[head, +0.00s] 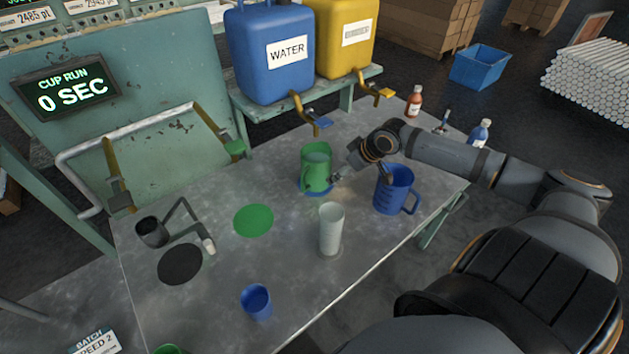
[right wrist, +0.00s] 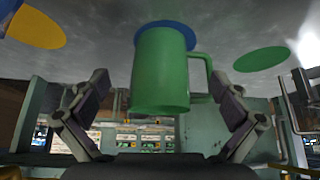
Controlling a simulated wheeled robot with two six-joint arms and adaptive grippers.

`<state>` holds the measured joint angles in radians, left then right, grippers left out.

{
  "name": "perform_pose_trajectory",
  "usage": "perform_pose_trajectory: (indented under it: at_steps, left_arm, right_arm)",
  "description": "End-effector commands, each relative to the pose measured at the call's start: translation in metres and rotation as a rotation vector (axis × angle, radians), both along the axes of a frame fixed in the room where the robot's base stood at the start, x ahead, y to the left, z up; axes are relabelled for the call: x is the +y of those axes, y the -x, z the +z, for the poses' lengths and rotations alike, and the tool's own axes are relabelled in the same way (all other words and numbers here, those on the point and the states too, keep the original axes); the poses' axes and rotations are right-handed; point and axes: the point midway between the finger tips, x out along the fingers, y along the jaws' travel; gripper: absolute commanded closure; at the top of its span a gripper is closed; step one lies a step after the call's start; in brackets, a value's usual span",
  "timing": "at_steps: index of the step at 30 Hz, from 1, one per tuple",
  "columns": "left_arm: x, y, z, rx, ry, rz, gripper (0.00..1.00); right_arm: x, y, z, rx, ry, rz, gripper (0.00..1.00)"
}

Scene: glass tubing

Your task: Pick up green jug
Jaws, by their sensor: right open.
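The green jug (head: 316,168) stands upright on the blue round mat (head: 302,188) on the metal table, below the water tank's tap. My right gripper (head: 336,180) is beside the jug on its right in the head view. In the right wrist view the jug (right wrist: 163,72) appears upside down between the two spread fingers of my right gripper (right wrist: 160,105). The fingers look apart from the jug's body, and the handle (right wrist: 198,78) points toward the right finger. I cannot tell whether a finger touches the handle. My left gripper is not in view.
A blue jug (head: 393,190) stands close to my right wrist. A clear cylinder (head: 331,230) stands in front of the green jug. A blue cup (head: 256,301) is near the front edge. Green (head: 253,220) and black (head: 180,264) mats lie bare to the left.

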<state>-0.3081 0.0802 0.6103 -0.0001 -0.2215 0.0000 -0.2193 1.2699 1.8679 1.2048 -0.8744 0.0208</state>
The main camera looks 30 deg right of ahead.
Motion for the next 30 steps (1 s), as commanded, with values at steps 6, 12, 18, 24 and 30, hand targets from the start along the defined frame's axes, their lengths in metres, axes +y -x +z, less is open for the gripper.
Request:
perform_pose_trajectory:
  at_steps: [6, 12, 18, 24, 30]
  left_arm:
    - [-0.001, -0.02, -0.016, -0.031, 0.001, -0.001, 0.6]
    - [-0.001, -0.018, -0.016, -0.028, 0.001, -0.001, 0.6]
    - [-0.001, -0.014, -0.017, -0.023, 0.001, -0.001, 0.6]
    - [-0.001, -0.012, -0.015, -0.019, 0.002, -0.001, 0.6]
    - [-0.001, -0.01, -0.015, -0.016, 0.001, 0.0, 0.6]
  right_arm:
    - [0.01, -0.027, 0.002, -0.007, -0.012, 0.0, 0.0]
    - [0.015, -0.044, 0.002, -0.002, -0.007, 0.003, 0.0]
    - [0.016, -0.047, 0.002, 0.003, -0.004, 0.005, 0.0]
    - [0.023, -0.069, 0.003, -0.003, -0.012, 0.001, 0.0]
    - [0.029, -0.087, -0.018, 0.003, -0.008, 0.004, 0.0]
